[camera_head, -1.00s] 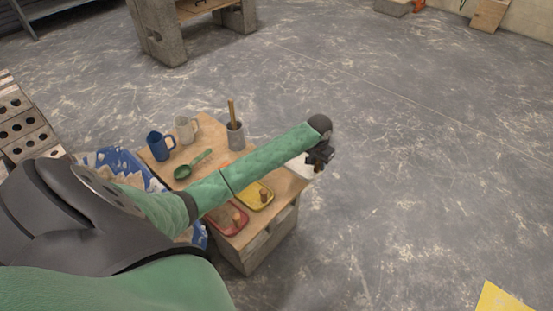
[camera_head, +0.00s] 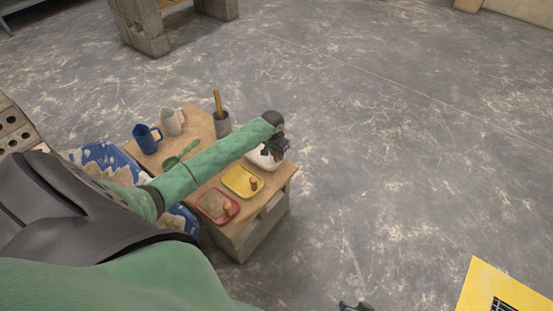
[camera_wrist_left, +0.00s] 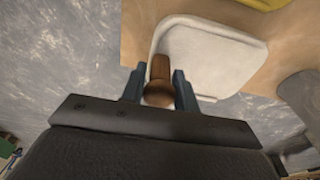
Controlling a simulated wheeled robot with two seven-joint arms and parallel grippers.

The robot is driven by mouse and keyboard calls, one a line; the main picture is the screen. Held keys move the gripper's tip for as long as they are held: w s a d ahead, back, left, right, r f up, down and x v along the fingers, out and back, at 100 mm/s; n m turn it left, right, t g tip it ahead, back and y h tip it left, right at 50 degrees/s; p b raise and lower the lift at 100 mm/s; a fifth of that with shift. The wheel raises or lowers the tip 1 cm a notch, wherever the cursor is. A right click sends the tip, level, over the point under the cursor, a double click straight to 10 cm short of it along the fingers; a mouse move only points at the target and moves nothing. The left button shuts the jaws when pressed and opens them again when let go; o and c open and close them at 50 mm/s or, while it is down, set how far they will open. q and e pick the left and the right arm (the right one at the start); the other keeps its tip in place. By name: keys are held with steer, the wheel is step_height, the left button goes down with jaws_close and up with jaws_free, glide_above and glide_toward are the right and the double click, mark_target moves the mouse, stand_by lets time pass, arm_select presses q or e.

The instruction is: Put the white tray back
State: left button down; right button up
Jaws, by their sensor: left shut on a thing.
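The white tray (camera_head: 267,160) is at the right end of the small wooden bench, partly hidden by my left gripper (camera_head: 274,146). In the left wrist view the white tray (camera_wrist_left: 210,55) has a brown wooden knob (camera_wrist_left: 160,75) near one corner. My left gripper (camera_wrist_left: 158,88) is shut on that knob. One side of the tray reaches past the bench edge in that view; I cannot tell whether it rests on the wood or hangs just above it. A dark shape (camera_head: 355,306) at the bottom edge may be my right gripper; its jaws are unclear.
The bench (camera_head: 237,228) also bears a yellow tray (camera_head: 234,177) and a red tray (camera_head: 207,211), a green scoop (camera_head: 172,162), a blue mug (camera_head: 147,139), a pale mug (camera_head: 171,119) and a grey pot (camera_head: 222,125).

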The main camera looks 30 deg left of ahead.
mark_target(276, 162)
arm_select(q)
step_height(276, 162, down, 4)
steer(key=shift+r, duration=0.25)
arm_select(e)
steer(key=shift+r, duration=0.45)
arm_select(q)
steer(key=c, duration=1.1)
jaws_free()
steer(key=shift+o, duration=0.2)
